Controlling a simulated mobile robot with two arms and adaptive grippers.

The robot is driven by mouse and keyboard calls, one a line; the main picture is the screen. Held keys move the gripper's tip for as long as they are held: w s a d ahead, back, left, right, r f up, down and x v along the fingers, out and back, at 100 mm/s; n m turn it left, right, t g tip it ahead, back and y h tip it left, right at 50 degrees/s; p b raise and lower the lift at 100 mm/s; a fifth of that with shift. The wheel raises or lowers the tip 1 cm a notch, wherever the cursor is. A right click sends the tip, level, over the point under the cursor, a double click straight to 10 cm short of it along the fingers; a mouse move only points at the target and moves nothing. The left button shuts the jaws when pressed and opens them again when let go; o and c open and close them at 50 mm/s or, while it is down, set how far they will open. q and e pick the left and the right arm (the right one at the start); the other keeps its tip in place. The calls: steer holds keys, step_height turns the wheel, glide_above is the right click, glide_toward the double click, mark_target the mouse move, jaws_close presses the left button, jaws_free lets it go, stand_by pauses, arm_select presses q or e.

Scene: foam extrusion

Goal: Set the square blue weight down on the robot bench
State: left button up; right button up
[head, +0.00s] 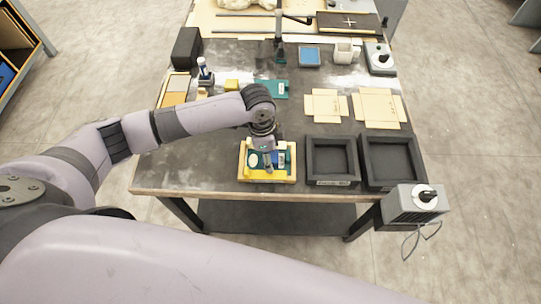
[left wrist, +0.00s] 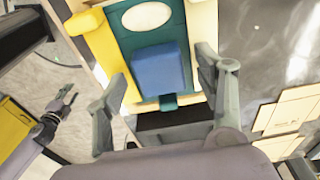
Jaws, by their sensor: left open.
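The square blue weight (left wrist: 158,68) sits on a teal panel in a yellow-rimmed tray (head: 243,172), beside a pale oval piece (left wrist: 146,16). In the head view it is largely hidden by my gripper. My left gripper (head: 268,166) is over the tray. In the left wrist view its two fingers (left wrist: 160,92) are apart, one on either side of the blue weight, with visible gaps. The bench (head: 195,158) with a worn dark top and wooden edge carries the tray near its front edge. A small gripper (left wrist: 62,100), apparently my right one, shows at left in the wrist view; its jaws are unclear.
Two black trays (head: 333,182) stand right of the yellow tray. Flat cardboard pieces (head: 326,105) lie behind them. Bare bench lies left of the yellow tray.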

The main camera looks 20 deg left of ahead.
arm_select(q)
steer(key=shift+c, duration=0.2)
steer(key=shift+r, duration=0.1)
jaws_close()
stand_by(0.5)
